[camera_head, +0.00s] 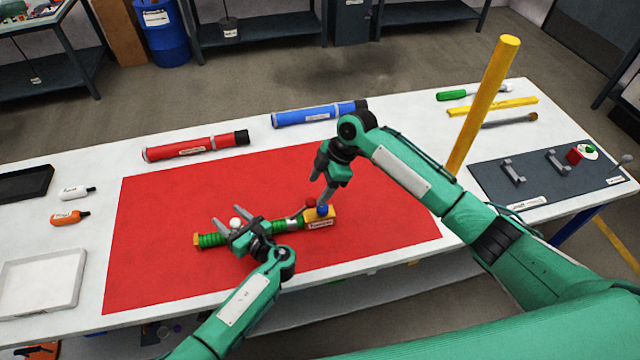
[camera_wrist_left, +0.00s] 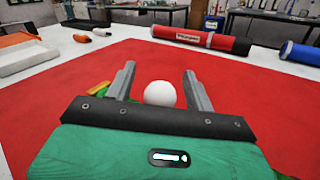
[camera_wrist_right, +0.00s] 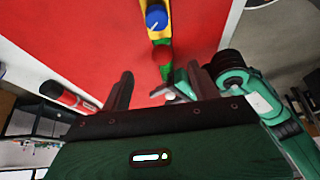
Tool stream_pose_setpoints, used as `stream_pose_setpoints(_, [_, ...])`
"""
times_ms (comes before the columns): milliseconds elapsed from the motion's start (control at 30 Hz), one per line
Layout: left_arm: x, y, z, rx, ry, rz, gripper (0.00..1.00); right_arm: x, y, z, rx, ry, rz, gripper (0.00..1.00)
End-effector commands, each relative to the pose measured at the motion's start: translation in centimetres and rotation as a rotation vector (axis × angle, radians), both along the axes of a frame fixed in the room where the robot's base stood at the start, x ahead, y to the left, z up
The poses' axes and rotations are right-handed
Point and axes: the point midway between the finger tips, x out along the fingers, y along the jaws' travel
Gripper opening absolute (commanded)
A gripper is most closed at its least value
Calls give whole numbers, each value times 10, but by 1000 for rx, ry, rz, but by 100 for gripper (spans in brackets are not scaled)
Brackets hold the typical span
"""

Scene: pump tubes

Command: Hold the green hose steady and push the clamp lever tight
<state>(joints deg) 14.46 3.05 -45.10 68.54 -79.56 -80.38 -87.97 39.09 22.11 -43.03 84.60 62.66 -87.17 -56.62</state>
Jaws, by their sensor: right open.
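My left gripper (camera_head: 231,217) is over the hose, fingers spread. A white ball (camera_wrist_left: 160,93) shows between its fingers, apart from both; what it is fixed to is hidden.
A red tube (camera_head: 195,147) and a blue tube (camera_head: 318,113) lie behind the red mat (camera_head: 150,210). A yellow post (camera_head: 483,105) stands right of my right arm. A white tray (camera_head: 42,283) and small bottles are at the left. The mat's left part is clear.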

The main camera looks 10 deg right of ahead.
Motion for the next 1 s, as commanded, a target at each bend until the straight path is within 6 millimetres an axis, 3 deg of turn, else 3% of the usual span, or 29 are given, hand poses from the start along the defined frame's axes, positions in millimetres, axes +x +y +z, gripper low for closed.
stream_pose_setpoints(267, [-9,-8,-1,-1,2,-1,54,0,0,0,0,0,0,62])
stream_pose_setpoints(700, [-76,-63,0,-3,2,0,54,0,0,0,0,0,0,62])
stream_pose_setpoints(1000, [-93,-76,0,0,0,0,54,0,0,0,0,0,0,62])
